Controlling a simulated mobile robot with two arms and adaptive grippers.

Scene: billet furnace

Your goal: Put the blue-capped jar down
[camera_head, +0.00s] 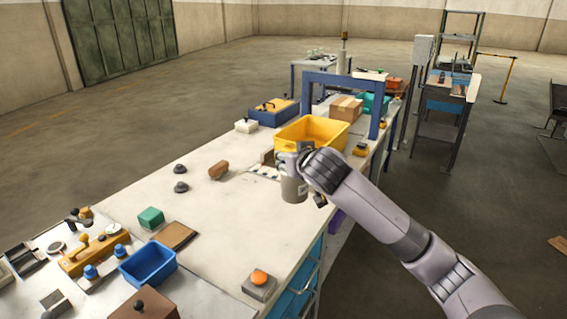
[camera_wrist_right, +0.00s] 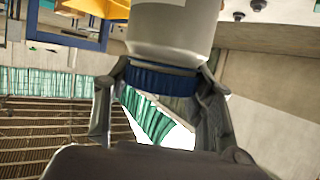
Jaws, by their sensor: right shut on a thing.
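The blue-capped jar (camera_head: 294,190) is a pale grey cylinder, held roughly upright in the head view near the bench's right edge. I cannot tell whether its base touches the bench. In the right wrist view its pale body (camera_wrist_right: 172,30) fills the top middle, with the blue cap (camera_wrist_right: 160,80) between the fingers. My right gripper (camera_head: 300,168) is shut on the jar at the cap end. The cap is hidden in the head view. My left gripper is not in view.
The white bench (camera_head: 226,208) has free room left of the jar. A brown block (camera_head: 218,170), dark knobs (camera_head: 180,178), a blue bin (camera_head: 148,264) and an orange button box (camera_head: 259,284) are also there.

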